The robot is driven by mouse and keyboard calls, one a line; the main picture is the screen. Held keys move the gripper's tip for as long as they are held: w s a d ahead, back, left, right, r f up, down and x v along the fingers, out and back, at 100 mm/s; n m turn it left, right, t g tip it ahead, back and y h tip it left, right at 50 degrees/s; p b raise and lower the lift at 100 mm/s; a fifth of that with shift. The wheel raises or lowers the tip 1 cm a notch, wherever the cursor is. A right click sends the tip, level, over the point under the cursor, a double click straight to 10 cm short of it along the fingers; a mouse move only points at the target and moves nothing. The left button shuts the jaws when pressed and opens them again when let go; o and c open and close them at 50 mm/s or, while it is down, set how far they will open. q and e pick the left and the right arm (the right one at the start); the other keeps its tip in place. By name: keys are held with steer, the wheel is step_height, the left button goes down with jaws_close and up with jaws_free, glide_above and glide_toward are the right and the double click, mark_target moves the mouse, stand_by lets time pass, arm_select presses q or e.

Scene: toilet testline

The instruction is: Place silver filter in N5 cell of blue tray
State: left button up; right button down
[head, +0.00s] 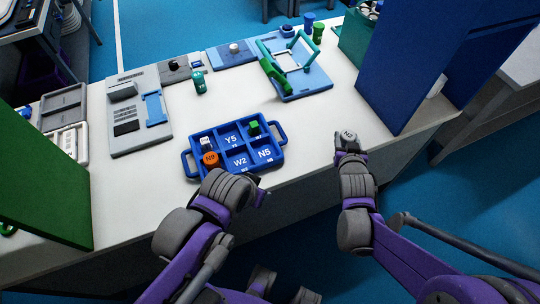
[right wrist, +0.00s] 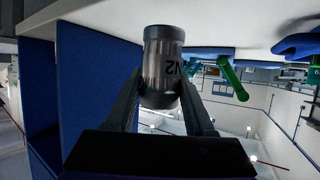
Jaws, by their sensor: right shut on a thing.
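The silver filter, marked N2 (head: 348,136), is a ribbed grey cylinder. My right gripper (head: 349,150) is shut on it and holds it up near the table's front edge, right of the tray. In the right wrist view the filter (right wrist: 165,60) sits between both fingers. The blue tray (head: 187,163) lies on the table with labelled cells. Its N5 cell (head: 265,154), at the front right, shows bare. My left gripper (head: 262,197) is in front of the tray; its fingers are too dark and small to read.
An orange piece marked N9 (head: 210,158), a white piece (head: 206,143) and a green piece (head: 254,128) stand in other tray cells. A tall blue panel (head: 410,70) rises at right. A green-handled fixture (head: 300,75) stands behind. The table between tray and panel is clear.

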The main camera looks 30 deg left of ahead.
steer(key=s+a+r+n+g+y+b, duration=0.1)
steer(key=s+a+r, duration=0.15)
steer(key=a, duration=0.45)
steer(key=s+a+r+n+y+b, duration=0.15)
steer(key=s+a, duration=0.25)
steer(key=a, duration=0.4)
steer(key=s+a+r+n+g+y+b, duration=0.1)
steer(key=s+a+r+n+y, duration=0.1)
steer(key=s+a, duration=0.35)
arm_select(q)
step_height(320, 180, down, 6)
steer(key=s+b, duration=0.1)
arm_select(e)
steer(key=f, duration=0.3)
steer(key=w+a+f, duration=0.1)
steer(key=f, duration=0.2)
steer(key=w+f, duration=0.1)
steer(key=f, duration=0.2)
steer(key=shift+a+f, duration=0.15)
steer(key=shift+a, duration=0.1)
steer(key=shift+f+b, duration=0.2)
steer(key=shift+b, duration=0.2)
steer(key=shift+c, duration=1.4)
jaws_free()
arm_select(q)
steer(key=shift+f, duration=0.15)
arm_select(e)
steer(key=shift+r, duration=0.15)
